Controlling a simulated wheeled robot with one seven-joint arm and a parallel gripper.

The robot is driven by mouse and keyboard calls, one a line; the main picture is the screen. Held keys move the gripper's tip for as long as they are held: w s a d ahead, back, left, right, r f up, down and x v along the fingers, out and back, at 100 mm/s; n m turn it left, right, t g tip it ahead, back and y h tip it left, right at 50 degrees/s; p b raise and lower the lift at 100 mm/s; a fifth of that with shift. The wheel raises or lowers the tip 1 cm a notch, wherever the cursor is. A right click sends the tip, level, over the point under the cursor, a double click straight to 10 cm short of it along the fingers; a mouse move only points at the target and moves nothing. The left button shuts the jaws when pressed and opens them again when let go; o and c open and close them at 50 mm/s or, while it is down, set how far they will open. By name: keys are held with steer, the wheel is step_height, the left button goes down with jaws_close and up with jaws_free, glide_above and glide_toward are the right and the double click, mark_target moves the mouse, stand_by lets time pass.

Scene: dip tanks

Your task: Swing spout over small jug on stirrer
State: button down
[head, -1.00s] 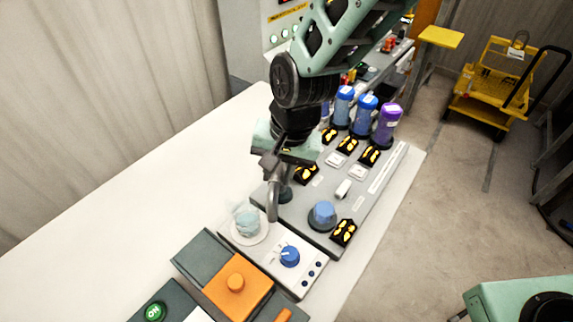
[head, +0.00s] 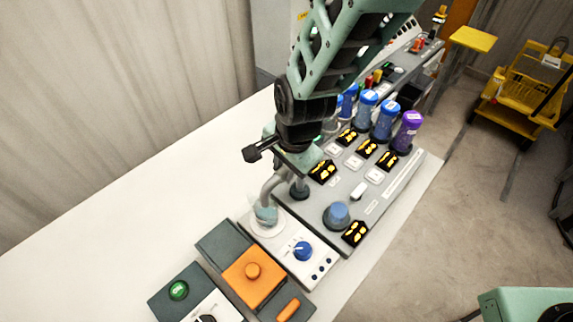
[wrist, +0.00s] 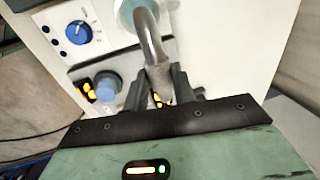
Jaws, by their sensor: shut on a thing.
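The grey curved spout (head: 271,187) rises from a round dark base on the grey console. Its bent end hangs over the small clear jug (head: 266,216), which holds pale blue-green liquid. The jug stands on the round plate of the white stirrer (head: 287,257) with a blue knob. My gripper (wrist: 160,84) is shut on the spout (wrist: 151,42), its two dark fingers on either side of the tube. The jug (wrist: 131,12) is partly cut off at the top of the wrist view. In the head view, my wrist hides most of the grip.
A large blue knob (head: 338,215) and black-and-yellow labels are on the console. Blue bottles (head: 387,120) and a purple bottle (head: 407,132) stand behind. An orange-topped unit (head: 254,276) and a green ON button (head: 178,290) are in front. The white table is clear on the left.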

steer(key=shift+w+r, duration=0.1)
steer(key=shift+w, duration=0.05)
steer(key=c, duration=1.1)
jaws_free()
steer(key=shift+c, duration=0.2)
step_height(320, 180, up, 17)
steer(key=s+d+b, duration=0.2)
steer(key=shift+s+d, duration=0.15)
steer(key=shift+d, duration=0.2)
steer(key=s+d+f+n+g+h+b, duration=0.1)
steer(key=s+d+f+n+b, duration=0.3)
steer(key=s+d+f+n, duration=0.4)
steer(key=s+d+n, duration=0.6)
steer(key=d+n, duration=0.1)
steer(key=shift+s+d+b, duration=0.3)
steer(key=shift+s+b, duration=0.05)
